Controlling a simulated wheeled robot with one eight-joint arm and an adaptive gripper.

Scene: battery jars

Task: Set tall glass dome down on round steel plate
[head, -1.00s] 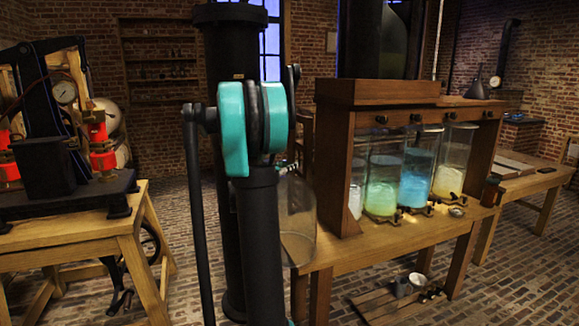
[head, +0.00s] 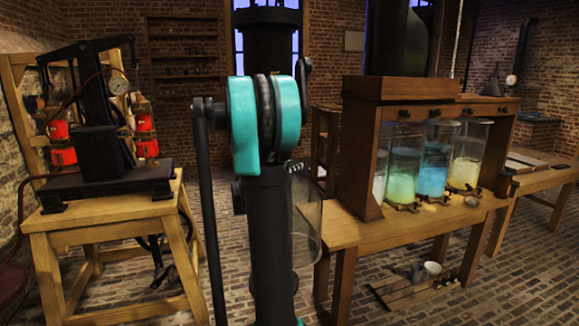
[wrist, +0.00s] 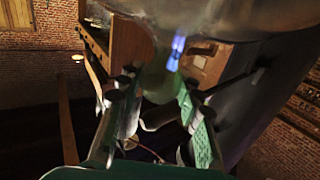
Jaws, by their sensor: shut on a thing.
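The tall glass dome (head: 308,222) shows in the head view as a clear, faint shape just right of my dark arm, which hides part of it. In the wrist view its glass (wrist: 235,14) fills the top, and a pale greenish knob-like part (wrist: 160,82) sits between the fingers. My gripper (wrist: 160,100) is shut on the dome there. I cannot make out the round steel plate in either view.
A wooden stand (head: 110,222) with a black pump apparatus (head: 100,180), gauge and red-banded cylinders is at left. A wooden bench (head: 400,225) with several glass jars of coloured liquid is at right, close to the dome. A low slatted crate (head: 410,290) is on the brick floor.

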